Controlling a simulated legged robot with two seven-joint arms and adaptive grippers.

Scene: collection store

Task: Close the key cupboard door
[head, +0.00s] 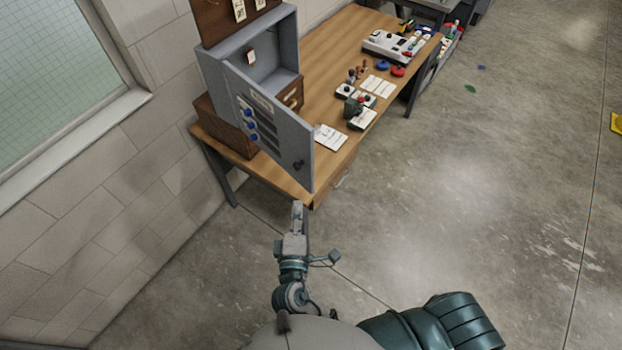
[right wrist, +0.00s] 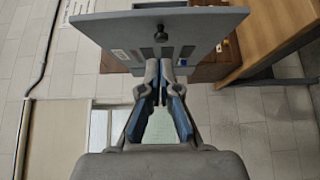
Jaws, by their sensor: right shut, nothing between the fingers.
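The grey key cupboard (head: 228,72) stands at the near end of the wooden desk, against the wall. Its door (head: 268,125) is swung wide open toward me, with a dark knob near its lower free corner and blue items on its face. My right gripper (head: 298,206) is shut and empty, just below the door's free edge in the head view. In the right wrist view the door (right wrist: 110,32) with its dark knob lies beyond the fingertips (right wrist: 159,65). I cannot tell whether they touch it. My left gripper is not in view.
The wooden desk (head: 330,50) holds papers, stamps and a pale tray (head: 390,45) to the right of the cupboard. A brown wooden box (head: 225,128) sits behind the door. The concrete floor (head: 480,170) to the right is mostly clear.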

